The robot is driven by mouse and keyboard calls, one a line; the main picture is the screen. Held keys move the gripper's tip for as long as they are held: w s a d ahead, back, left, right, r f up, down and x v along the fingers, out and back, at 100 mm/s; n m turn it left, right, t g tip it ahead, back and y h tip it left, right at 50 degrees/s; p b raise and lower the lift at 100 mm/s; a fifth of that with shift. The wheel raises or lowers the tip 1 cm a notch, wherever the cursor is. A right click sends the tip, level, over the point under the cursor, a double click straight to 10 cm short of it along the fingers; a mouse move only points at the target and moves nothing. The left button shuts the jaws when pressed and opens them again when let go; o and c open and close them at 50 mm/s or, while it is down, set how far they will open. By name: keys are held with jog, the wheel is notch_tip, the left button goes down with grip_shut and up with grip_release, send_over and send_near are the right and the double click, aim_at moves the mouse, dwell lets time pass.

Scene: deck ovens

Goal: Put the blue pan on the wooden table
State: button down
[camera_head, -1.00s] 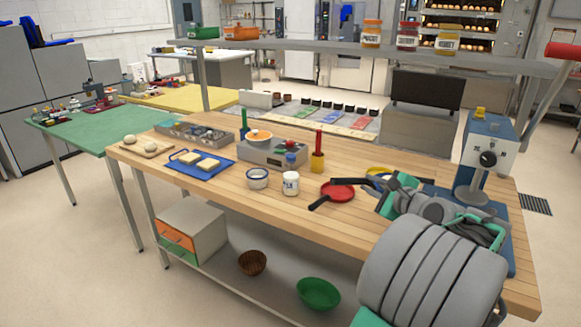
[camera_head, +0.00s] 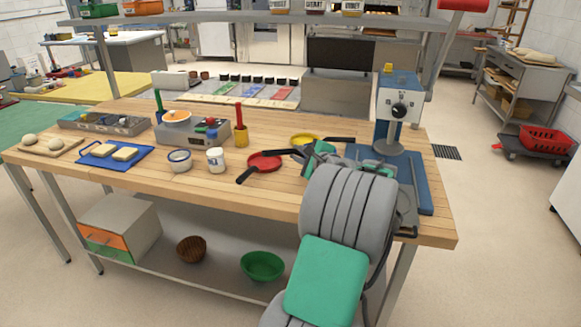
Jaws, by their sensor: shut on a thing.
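The wooden table (camera_head: 236,193) runs across the middle of the view. My gripper (camera_head: 309,154) is low over its right part, largely covered by my own arm. It is shut, and a black handle-like bar (camera_head: 297,156) shows at its left side. No blue pan body can be made out; that area is hidden behind my arm. A red pan (camera_head: 265,161) with a black handle lies just left of my gripper. A yellow pan (camera_head: 303,139) lies just behind it, its black handle pointing right.
A blue and grey machine (camera_head: 397,110) stands on a blue base at the table's right end. A white jar (camera_head: 215,160), a bowl (camera_head: 180,160) and a yellow cup (camera_head: 241,136) stand left of the pans. A shelf (camera_head: 270,17) spans above the table's back. Bare wood lies along the front edge.

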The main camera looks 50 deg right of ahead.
jog(key=shift+w+d+f, duration=0.25)
jog(key=shift+w+f, duration=0.65)
jog(key=shift+f, duration=0.05)
jog(key=f, duration=0.4)
jog(key=shift+w+d, duration=0.1)
jog(key=shift+w, duration=0.25)
jog(key=c, duration=1.8)
grip_release()
jog(key=shift+f, duration=0.15)
jog(key=o, duration=0.5)
jog(key=shift+s+r, duration=0.2)
jog(key=shift+s, duration=0.05)
jog(key=v, duration=1.1)
jog(key=shift+s+a, duration=0.2)
jog(key=shift+a, duration=0.05)
